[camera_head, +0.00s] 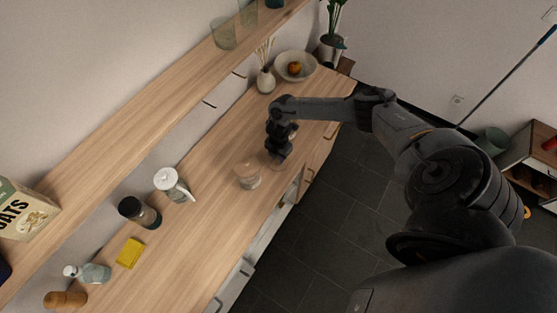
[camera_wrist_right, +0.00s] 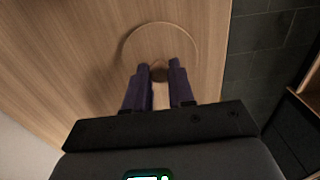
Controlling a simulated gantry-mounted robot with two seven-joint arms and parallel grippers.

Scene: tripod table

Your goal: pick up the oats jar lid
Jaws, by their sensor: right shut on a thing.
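The oats jar lid (camera_wrist_right: 160,40) is a thin round disc with a small dark knob (camera_wrist_right: 159,74), seen in the right wrist view. My right gripper (camera_wrist_right: 160,68) has its two fingers on either side of the knob, shut on it. In the head view my right gripper (camera_head: 277,157) points down over the counter, just right of a clear jar (camera_head: 248,177) with pale contents. The lid is small and mostly hidden under the gripper there. I cannot tell whether it touches the counter. My left gripper is not in view.
The wooden counter (camera_head: 215,222) also holds a white-topped jug (camera_head: 172,185), a dark jar (camera_head: 140,212), a yellow sponge (camera_head: 130,253), a reed vase (camera_head: 265,81) and a bowl (camera_head: 309,73). A shelf (camera_head: 130,105) runs above. The counter's front edge is close to my gripper.

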